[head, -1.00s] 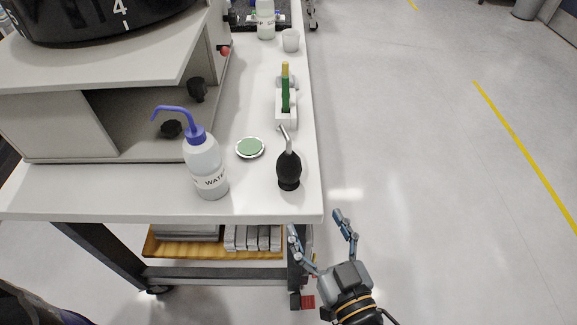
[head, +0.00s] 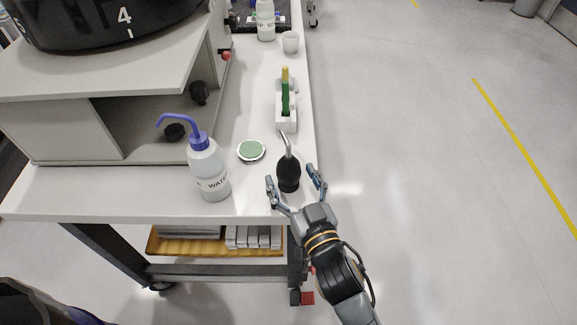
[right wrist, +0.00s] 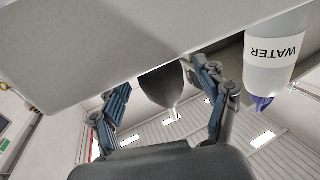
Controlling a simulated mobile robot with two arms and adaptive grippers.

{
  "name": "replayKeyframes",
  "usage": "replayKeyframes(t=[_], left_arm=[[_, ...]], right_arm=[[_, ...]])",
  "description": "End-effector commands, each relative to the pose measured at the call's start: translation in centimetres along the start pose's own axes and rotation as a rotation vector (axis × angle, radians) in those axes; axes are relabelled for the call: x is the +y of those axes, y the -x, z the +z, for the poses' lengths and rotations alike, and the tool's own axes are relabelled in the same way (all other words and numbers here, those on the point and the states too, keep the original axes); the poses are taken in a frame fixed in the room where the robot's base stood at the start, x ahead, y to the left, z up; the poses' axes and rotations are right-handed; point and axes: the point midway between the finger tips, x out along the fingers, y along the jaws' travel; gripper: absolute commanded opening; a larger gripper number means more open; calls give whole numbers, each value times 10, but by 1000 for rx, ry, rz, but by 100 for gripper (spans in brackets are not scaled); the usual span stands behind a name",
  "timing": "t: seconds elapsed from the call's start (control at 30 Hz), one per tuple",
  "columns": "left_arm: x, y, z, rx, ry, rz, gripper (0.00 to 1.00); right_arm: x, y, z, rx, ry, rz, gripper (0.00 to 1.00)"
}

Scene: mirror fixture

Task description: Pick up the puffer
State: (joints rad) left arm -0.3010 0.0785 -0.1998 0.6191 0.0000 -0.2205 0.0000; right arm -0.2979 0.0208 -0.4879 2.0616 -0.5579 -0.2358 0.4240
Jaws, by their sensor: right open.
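The puffer (head: 289,177) is a black bulb with a thin grey nozzle. It stands upright on the white table near its right front corner. My right gripper (head: 296,180) is open, with its two fingers on either side of the puffer at the table edge. I cannot tell whether they touch it. In the right wrist view the dark bulb (right wrist: 166,87) sits between the two spread fingers (right wrist: 164,90). My left gripper is not in view.
A water bottle (head: 209,170) with a blue spout stands left of the puffer. A round green-topped dish (head: 251,150) lies behind, between them. A white holder (head: 286,118) with green and yellow tools stands farther back. The floor at right is clear.

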Motion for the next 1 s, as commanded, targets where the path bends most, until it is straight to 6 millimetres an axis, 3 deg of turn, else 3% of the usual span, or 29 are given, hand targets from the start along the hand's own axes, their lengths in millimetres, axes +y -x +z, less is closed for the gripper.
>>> replayKeyframes(t=[0.13, 0.4, 0.43, 0.63, 1.0], left_arm=[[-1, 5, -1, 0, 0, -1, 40], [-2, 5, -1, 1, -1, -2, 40], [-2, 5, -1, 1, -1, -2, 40], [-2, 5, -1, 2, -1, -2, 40], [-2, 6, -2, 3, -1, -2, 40]], right_arm=[[0, -19, -2, 1, 1, 0, 74], [0, -22, 0, -1, 0, 0, 74], [0, -22, 0, -1, 0, 0, 72], [0, -22, 0, -1, 0, 0, 33], [0, -22, -1, 0, 0, 0, 32]])
